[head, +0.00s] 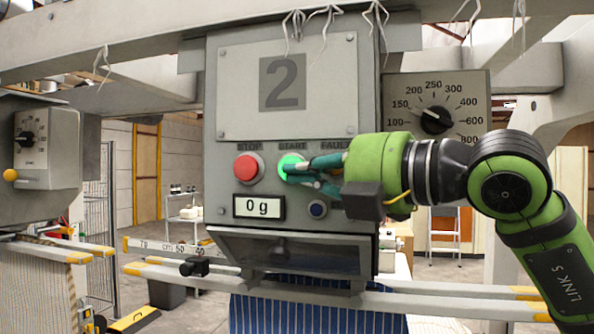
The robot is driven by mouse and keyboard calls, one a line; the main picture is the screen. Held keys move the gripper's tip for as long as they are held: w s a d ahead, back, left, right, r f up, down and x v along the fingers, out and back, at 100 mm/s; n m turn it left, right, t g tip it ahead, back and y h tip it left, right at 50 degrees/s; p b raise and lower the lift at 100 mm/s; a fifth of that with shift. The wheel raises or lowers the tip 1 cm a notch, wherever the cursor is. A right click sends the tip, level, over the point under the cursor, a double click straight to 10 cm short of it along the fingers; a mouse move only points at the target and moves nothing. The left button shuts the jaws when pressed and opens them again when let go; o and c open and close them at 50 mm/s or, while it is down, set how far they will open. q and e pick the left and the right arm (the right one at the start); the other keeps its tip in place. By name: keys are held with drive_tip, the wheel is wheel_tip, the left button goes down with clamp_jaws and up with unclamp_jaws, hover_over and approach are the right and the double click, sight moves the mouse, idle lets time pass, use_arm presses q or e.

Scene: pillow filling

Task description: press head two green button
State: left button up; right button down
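The head two panel is a grey box (235,105) with a large "2" on its front plate. Its green START button (288,163) is lit and sits to the right of the red STOP button (248,168). My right gripper (300,172) reaches in from the right, and its fingertips are at the green button, seemingly touching it. The fingers look close together, but the arm's angle hides whether they are fully shut. They cover the area below the FAULT label. My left gripper is not in view.
A display (259,206) reads "0 g" below the buttons, beside a small blue button (318,209). A dial (436,120) is at the right. Striped blue fabric (300,312) hangs below the head. Rails with yellow ends (470,305) run across at the bottom.

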drive_tip(key=v, duration=0.7)
drive_tip(key=shift+s, duration=0.2)
drive_tip(key=shift+d+r, duration=0.1)
drive_tip(key=shift+d, duration=0.05)
